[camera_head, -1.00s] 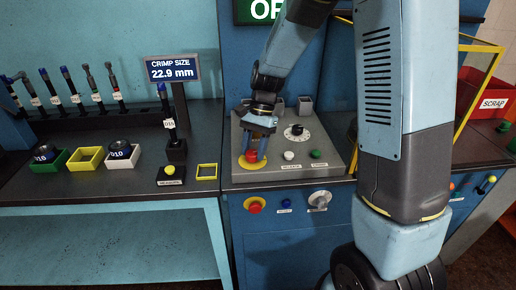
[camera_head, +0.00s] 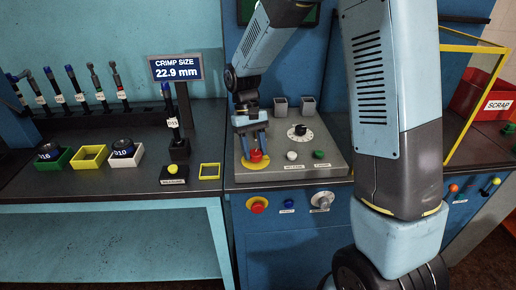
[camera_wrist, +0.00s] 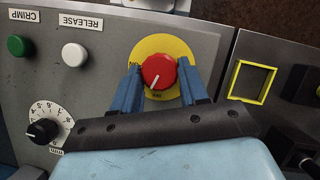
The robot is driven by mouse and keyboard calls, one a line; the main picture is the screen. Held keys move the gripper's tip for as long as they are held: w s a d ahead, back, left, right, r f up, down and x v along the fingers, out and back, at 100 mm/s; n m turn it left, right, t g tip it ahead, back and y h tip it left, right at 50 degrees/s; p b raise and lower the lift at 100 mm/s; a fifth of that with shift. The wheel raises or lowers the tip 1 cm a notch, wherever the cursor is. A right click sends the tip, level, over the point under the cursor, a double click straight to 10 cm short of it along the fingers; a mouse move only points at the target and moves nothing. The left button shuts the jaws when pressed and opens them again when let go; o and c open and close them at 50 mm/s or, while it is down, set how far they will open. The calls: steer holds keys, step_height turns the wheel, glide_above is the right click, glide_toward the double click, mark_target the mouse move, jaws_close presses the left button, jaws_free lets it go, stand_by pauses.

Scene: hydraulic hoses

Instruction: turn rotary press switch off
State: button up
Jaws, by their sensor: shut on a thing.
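The red rotary knob (camera_head: 256,156) sits on a yellow disc on top of the grey sloped control panel. It shows in the wrist view (camera_wrist: 159,71) with a white line pointing down and left, and small lettering below it that I cannot read. My gripper (camera_head: 256,148) is down at the knob with its blue fingers on either side. In the wrist view my gripper (camera_wrist: 161,82) is shut on the red knob, one finger at its left and one at its right.
Beside it on the panel are a white release button (camera_head: 292,155), a green crimp button (camera_head: 319,154) and a black numbered dial (camera_head: 300,131). Below, the front face has a red button (camera_head: 257,205) and a grey knob (camera_head: 321,200). A yellow square frame (camera_head: 209,171) lies left.

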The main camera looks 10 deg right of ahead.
steer(key=shift+s+a+n+t+h, duration=0.15)
steer(key=shift+n+h, duration=0.2)
steer(key=shift+n, duration=0.55)
steer(key=shift+d+n+t+h, duration=0.15)
steer(key=shift+n+h, duration=0.2)
steer(key=shift+n, duration=0.55)
steer(key=shift+a, duration=0.1)
steer(key=o, duration=1.1)
steer(key=shift+c, duration=0.2)
steer(key=v, duration=1.3)
steer(key=shift+r, duration=0.4)
